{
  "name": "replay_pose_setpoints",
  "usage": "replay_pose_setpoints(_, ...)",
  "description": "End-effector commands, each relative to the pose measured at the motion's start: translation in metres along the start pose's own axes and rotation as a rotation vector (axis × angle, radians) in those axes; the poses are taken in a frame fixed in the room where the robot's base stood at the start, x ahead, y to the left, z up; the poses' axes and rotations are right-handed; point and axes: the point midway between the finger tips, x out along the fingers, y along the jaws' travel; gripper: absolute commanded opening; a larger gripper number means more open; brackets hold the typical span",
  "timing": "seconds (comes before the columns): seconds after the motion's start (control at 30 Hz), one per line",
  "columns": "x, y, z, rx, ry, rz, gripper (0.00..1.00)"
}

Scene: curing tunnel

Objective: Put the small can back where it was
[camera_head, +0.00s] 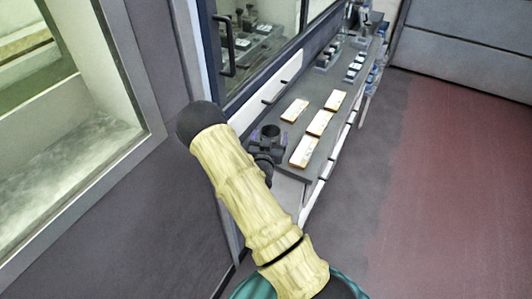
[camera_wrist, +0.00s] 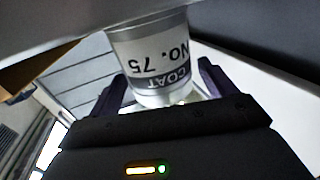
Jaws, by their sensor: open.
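The small can (camera_wrist: 150,60) is a pale grey-white can in the wrist view. Its label reads "COAT NO. 75" upside down in the picture. It stands between the two dark fingers of my gripper (camera_wrist: 161,76), which is open, with one finger on each side. The can's upper end in the picture meets a grey surface (camera_wrist: 60,20). I cannot tell whether the fingers touch the can. In the head view my gripper (camera_head: 262,145) is low at the near end of the grey counter (camera_head: 310,112); I cannot make out the can there.
Several pale, orange-edged slabs (camera_head: 319,123) lie on the counter close to my gripper. Small items (camera_head: 355,66) stand farther along it. A glazed cabinet with a dark handle (camera_head: 226,50) rises behind the counter. The floor (camera_head: 440,190) to the right is clear.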

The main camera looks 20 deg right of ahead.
Motion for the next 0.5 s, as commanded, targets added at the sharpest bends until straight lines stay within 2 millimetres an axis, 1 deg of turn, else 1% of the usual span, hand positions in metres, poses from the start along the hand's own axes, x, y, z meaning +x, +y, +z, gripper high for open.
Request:
replay_pose_setpoints(0.03,-0.009,-0.001,0.002,-0.001,-0.001,-0.001,0.83)
replay_pose_setpoints(0.3,-0.061,-0.001,0.003,0.000,-0.001,-0.002,0.83)
replay_pose_setpoints(0.4,-0.079,-0.001,0.002,0.000,-0.001,-0.002,0.83)
replay_pose_setpoints(0.5,-0.091,0.000,0.001,0.001,0.000,-0.001,0.83)
